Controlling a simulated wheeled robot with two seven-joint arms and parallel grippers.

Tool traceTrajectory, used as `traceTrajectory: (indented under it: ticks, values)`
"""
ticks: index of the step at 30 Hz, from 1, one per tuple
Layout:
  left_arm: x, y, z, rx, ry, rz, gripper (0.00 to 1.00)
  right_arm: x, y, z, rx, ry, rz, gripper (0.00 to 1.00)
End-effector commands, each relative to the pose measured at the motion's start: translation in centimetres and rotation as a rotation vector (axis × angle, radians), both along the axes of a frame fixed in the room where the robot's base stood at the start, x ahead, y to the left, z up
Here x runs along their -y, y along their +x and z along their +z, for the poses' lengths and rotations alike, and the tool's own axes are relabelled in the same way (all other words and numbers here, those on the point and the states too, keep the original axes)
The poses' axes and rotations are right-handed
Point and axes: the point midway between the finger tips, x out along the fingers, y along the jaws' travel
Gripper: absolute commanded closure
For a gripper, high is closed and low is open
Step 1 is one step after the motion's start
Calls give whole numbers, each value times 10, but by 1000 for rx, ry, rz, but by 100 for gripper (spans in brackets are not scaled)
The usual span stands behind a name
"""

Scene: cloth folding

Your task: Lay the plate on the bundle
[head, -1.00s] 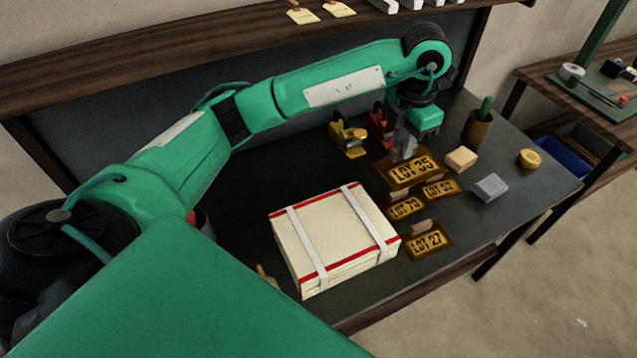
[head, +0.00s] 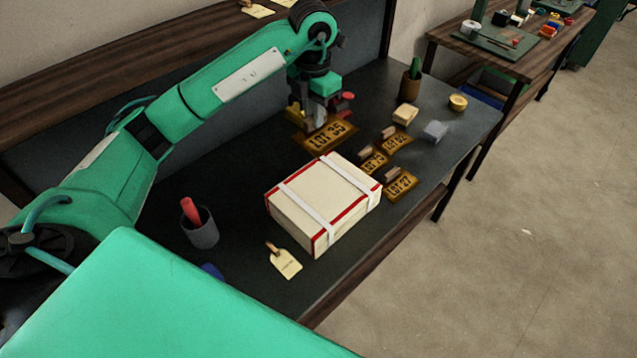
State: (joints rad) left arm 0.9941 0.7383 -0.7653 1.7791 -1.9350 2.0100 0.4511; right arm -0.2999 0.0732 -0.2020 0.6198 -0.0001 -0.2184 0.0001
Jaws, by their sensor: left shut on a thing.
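The LOT 35 plate (head: 328,134), brown-gold with dark lettering, is behind the bundle. My left gripper (head: 314,118) is over it and shut on its upright grip block; the fingertips are small and partly hidden. The plate looks tilted in the picture and apart from the bundle; its height above the bench is hard to tell. The bundle (head: 318,192), a cream block with red edges and two white straps, lies on the dark bench with its top bare. My right gripper is not in view.
Smaller plates LOT 79 (head: 374,162), LOT 27 (head: 401,185) and another (head: 396,143) lie right of the bundle. A yellow tool and a red tool (head: 345,98) stand by the gripper. A grey cup (head: 200,228) and a cream tag (head: 286,263) are at front left.

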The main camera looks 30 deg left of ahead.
Motion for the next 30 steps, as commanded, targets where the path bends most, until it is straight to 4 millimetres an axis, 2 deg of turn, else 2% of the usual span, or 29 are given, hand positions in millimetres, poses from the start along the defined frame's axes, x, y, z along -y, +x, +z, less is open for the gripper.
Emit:
traceTrajectory:
  ticks: [6, 15, 18, 26, 30]
  values:
    - [1, -1, -41, -7, -1, 0, 100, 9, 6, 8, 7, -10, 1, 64]
    - [1, -1, -114, -6, -1, 1, 100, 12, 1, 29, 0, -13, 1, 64]
    - [0, -1, -132, -4, -1, 0, 100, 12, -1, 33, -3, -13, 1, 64]
    - [1, 0, -152, -3, -1, 1, 100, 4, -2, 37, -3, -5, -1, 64]
    - [1, -1, -172, -4, -2, 1, 100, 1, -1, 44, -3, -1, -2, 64]
